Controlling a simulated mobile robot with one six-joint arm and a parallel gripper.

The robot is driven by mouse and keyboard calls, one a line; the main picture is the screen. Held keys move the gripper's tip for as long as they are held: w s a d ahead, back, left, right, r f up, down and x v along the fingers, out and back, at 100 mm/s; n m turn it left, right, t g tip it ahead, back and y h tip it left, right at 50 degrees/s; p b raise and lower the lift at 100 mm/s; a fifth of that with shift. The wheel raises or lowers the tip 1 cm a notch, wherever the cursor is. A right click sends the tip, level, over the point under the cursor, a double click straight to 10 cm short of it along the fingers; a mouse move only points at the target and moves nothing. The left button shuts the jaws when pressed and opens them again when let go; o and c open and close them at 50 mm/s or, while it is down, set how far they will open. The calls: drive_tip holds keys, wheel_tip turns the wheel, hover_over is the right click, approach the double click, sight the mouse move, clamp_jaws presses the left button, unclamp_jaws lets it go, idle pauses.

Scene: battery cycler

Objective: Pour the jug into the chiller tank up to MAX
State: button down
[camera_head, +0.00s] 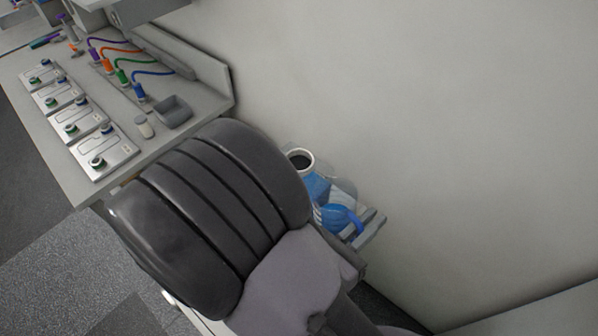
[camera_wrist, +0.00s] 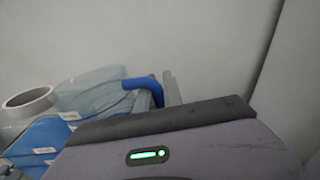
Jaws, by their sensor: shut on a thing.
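My gripper (camera_head: 362,224) is shut on the blue handle (camera_head: 345,216) of the clear jug (camera_head: 343,190), beyond my arm near the wall. In the wrist view its grey fingers (camera_wrist: 158,90) close around the handle (camera_wrist: 138,84), and the jug body (camera_wrist: 88,88) extends to the left. A white round neck with a dark opening (camera_head: 308,155), apparently the chiller tank's, is beside the jug; it also shows in the wrist view (camera_wrist: 30,97). Blue shows below it, tank or liquid, I cannot tell which. The MAX mark, the jug's spout and any stream cannot be made out.
A bench (camera_head: 185,133) at the left holds several cell fixtures, coloured cables, a small grey bin (camera_head: 174,112) and a small white-capped jar (camera_head: 144,127). A bare wall (camera_head: 450,130) stands close behind the jug. My dark arm hides much of the middle.

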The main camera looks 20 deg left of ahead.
wheel_tip(320, 180, up, 4)
drive_tip(key=d+m+p, duration=0.1)
drive_tip(key=m+p, duration=0.1)
drive_tip(key=p, duration=0.5)
drive_tip(key=w+d+f+m+g+h+b, duration=0.1)
drive_tip(key=w+d+f+h+b, duration=0.1)
drive_tip(key=f+b, duration=0.4)
drive_tip(key=w+d+f+m+g+h+b, duration=0.1)
drive_tip(key=w+d+f+m+g+b, duration=0.1)
drive_tip(key=w+d+f+b, duration=0.2)
drive_tip(key=w+d+f+m+g+h+b, duration=0.1)
drive_tip(key=w+d+f+b, duration=0.3)
drive_tip(key=w+f+b, duration=0.4)
wheel_tip(320, 180, down, 4)
drive_tip(key=shift+h+b, duration=0.75)
drive_tip(key=shift+h, duration=0.05)
